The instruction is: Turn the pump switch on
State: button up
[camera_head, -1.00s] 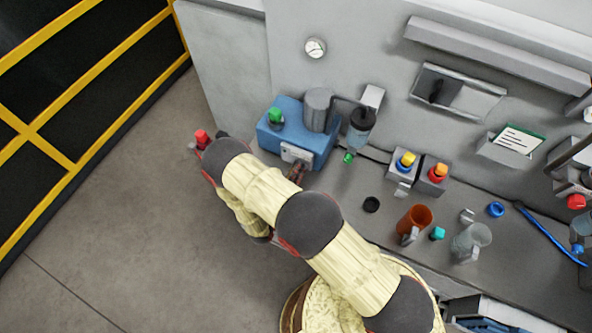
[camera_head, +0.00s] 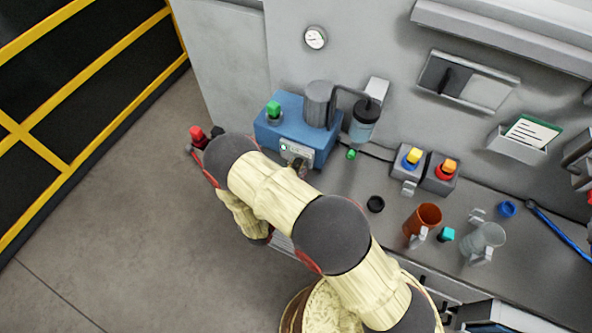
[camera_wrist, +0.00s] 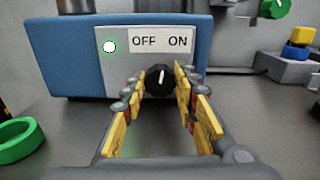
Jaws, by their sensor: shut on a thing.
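The pump is a blue box (camera_head: 266,135) on the counter, with a grey cylinder on top; its blue front also shows in the wrist view (camera_wrist: 70,58). A pale panel on its front carries a lit whitish-green lamp (camera_wrist: 109,46) and the words OFF on the left and ON on the right. The pump switch (camera_wrist: 160,80) is a black round knob below the words, its white mark close to upright. My gripper (camera_wrist: 160,88) is shut on the knob, one yellow finger on each side. In the head view my arm partly hides it.
A green ring (camera_wrist: 22,140) lies on the counter left of my gripper. A clear bottle (camera_head: 363,122) stands right of the pump. Boxes with yellow (camera_head: 412,158) and orange (camera_head: 448,168) tops, an orange cup (camera_head: 424,222) and a clear jug (camera_head: 484,240) stand farther right.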

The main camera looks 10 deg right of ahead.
jog(key=m+b, duration=0.2)
jog(key=m, duration=0.1)
jog(key=shift+f+m, duration=0.15)
jog(key=shift+m, duration=0.15)
jog(key=shift+m+b, duration=1.3)
jog(key=shift+m, duration=0.5)
jog(key=o, duration=1.2)
jog(key=shift+c, duration=0.2)
jog(key=v, duration=1.2)
jog(key=shift+d, duration=0.1)
